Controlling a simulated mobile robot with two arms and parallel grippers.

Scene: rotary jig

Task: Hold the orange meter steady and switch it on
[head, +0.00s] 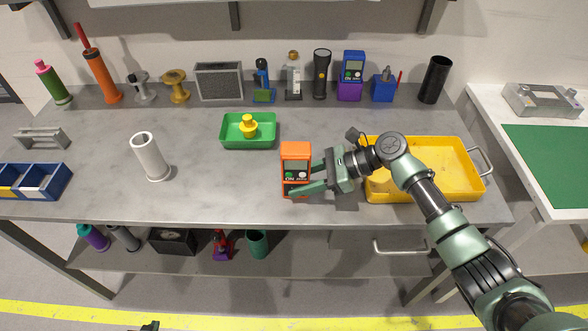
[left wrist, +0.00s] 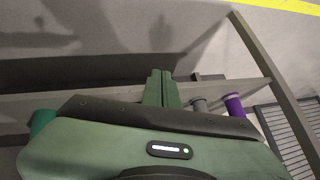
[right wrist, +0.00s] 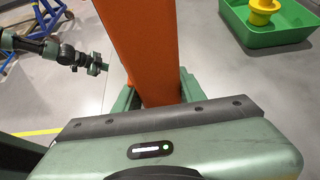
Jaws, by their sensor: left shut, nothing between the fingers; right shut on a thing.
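The orange meter (head: 296,151) stands upright near the front edge of the grey table, with a small screen and dark controls on its face. Whether its screen is lit is too small to tell. My right gripper (head: 308,179) is shut on the meter from the right. The right wrist view shows the meter's orange body (right wrist: 140,45) between the two fingers. My left gripper (head: 150,326) barely shows at the bottom edge of the head view, well away from the meter. In the left wrist view its fingers (left wrist: 160,88) are together and empty.
A yellow tray (head: 455,143) lies right of the meter, under my right arm. A green tray (head: 229,135) with a yellow part is behind left. A white tube (head: 150,157) stands further left. Bottles and tools, including a blue meter (head: 353,66), line the back.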

